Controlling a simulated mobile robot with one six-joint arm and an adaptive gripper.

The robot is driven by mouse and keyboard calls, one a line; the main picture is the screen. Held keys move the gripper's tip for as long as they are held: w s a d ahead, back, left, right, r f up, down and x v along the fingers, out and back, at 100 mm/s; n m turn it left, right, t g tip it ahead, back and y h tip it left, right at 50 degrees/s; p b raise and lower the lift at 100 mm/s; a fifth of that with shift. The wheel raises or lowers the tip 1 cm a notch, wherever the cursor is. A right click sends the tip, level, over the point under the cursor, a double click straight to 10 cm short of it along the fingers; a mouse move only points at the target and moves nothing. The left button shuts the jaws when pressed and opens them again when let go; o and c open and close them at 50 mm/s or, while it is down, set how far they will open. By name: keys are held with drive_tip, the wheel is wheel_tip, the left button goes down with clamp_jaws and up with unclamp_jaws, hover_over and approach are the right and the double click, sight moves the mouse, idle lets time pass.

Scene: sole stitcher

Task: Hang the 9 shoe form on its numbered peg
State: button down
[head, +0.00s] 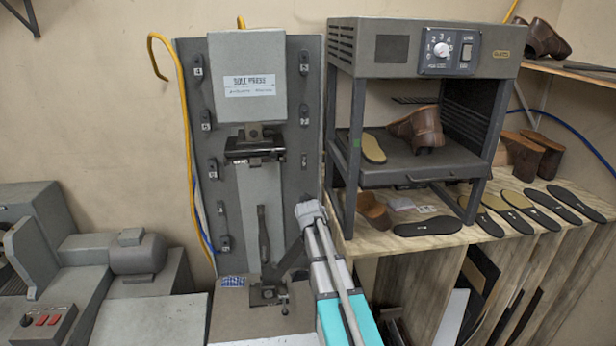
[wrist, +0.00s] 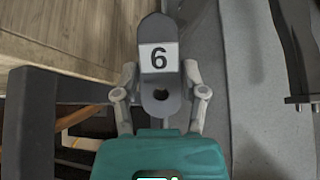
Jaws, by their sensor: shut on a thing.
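In the wrist view my gripper (wrist: 160,88) is shut on a flat grey shoe form (wrist: 159,27). The form has a rounded top, a white label and a dark hole under the label. The label's digit reads as 6 in this picture; I cannot tell whether it is a 9 seen upside down. In the head view my arm (head: 330,275) reaches up in front of the press, and I cannot make out the gripper or the form there. Numbered pegs line both sides of the grey press panel (head: 190,95); most of their numbers are too small to read.
The press head (head: 248,85) stands between the peg columns. A dark oven rack (head: 345,180) stands close on the right, with a shoe (head: 418,128) on its shelf. Several soles lie on the wooden bench (head: 480,232). A yellow hose (head: 187,130) runs along the panel's left edge.

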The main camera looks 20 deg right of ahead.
drive_tip(key=w+d+r+n+t+p, duration=0.1)
drive_tip(key=w+r+t+p, duration=0.1)
drive_tip(key=w+r+t, duration=0.2)
drive_tip(key=w+d+r+n+t+p, duration=0.2)
drive_tip(key=w+r+t, duration=0.2)
drive_tip(key=r, duration=0.7)
drive_tip(key=shift+w+p, duration=0.4)
drive_tip(key=shift+w, duration=0.25)
drive_tip(key=shift+w, duration=0.15)
approach(304, 163)
drive_tip(key=shift+w+d+f, duration=0.2)
drive_tip(key=shift+w+f, duration=0.4)
drive_tip(key=shift+w, duration=0.2)
drive_tip(key=shift+w+d+f, duration=0.15)
drive_tip(key=shift+w+f, duration=0.5)
drive_tip(key=shift+w, duration=0.15)
drive_tip(key=shift+w+d, duration=0.25)
drive_tip(key=shift+w, duration=0.55)
drive_tip(key=shift+w+d, duration=0.25)
drive_tip(key=shift+w, duration=0.5)
idle(2.2)
